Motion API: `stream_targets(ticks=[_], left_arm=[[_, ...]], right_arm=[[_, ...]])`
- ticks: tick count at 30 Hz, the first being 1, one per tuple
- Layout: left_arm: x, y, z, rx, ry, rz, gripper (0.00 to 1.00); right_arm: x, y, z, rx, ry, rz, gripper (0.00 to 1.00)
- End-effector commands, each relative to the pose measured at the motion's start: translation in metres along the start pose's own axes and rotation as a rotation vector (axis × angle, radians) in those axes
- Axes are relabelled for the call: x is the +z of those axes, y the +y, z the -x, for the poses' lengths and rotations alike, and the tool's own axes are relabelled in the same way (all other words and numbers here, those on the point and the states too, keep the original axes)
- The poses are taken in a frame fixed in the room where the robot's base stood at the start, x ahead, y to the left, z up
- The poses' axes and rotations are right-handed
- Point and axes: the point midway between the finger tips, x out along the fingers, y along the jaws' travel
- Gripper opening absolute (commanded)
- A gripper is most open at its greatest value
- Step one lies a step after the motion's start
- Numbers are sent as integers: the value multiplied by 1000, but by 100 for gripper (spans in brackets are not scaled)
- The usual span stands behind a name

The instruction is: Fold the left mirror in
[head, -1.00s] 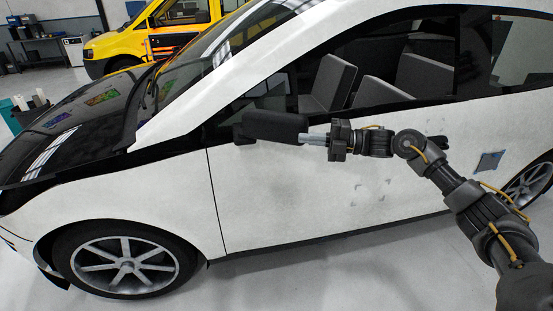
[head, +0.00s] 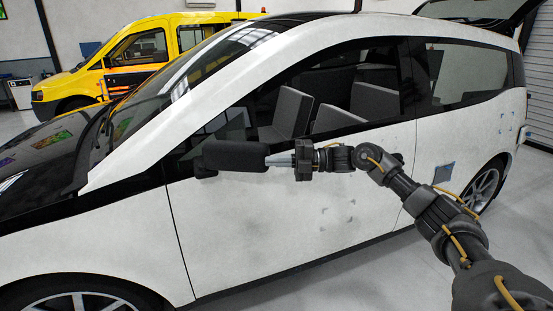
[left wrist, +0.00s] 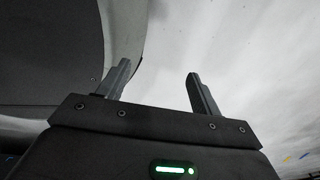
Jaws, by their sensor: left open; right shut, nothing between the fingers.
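The black left mirror (head: 236,156) is on the white car's door, by the front lower corner of the side window. Its housing points toward the car's rear in the head view; how close it lies to the glass I cannot tell. My right gripper (head: 271,159) is shut and empty, its fingertips at the rear end of the housing, seeming to touch it. My left gripper (left wrist: 158,70) shows only in the left wrist view, open with nothing between its fingers. Behind it are a dark surface and a pale one that I cannot identify.
The white car (head: 270,230) fills most of the head view, with a blue-grey square patch (head: 443,173) on its side. A yellow van (head: 140,55) stands behind it. Grey floor (head: 375,272) is open beside the car on my side.

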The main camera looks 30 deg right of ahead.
Motion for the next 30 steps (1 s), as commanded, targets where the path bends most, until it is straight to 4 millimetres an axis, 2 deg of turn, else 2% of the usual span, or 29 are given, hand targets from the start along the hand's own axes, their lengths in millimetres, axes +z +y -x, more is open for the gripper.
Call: stream_targets(ticks=[1,5,8,13,17,19,24,30], left_arm=[[0,0,3,0,-1,0,65],[3,1,14,2,-6,0,65],[6,5,27,9,-13,1,65],[5,22,42,30,-14,8,65],[1,26,54,36,-10,8,65],[1,25,50,34,-10,8,65],[1,18,50,26,-8,5,65],[-1,15,51,22,-4,5,65]], right_arm=[[8,15,5,16,-28,19,0],[3,31,5,13,-23,20,0],[-3,51,6,9,-15,18,0],[-34,78,4,6,-7,14,0],[-56,101,3,4,-3,13,0],[-72,101,2,1,0,11,0],[-108,115,2,1,2,11,0],[-135,128,3,1,0,8,0]])
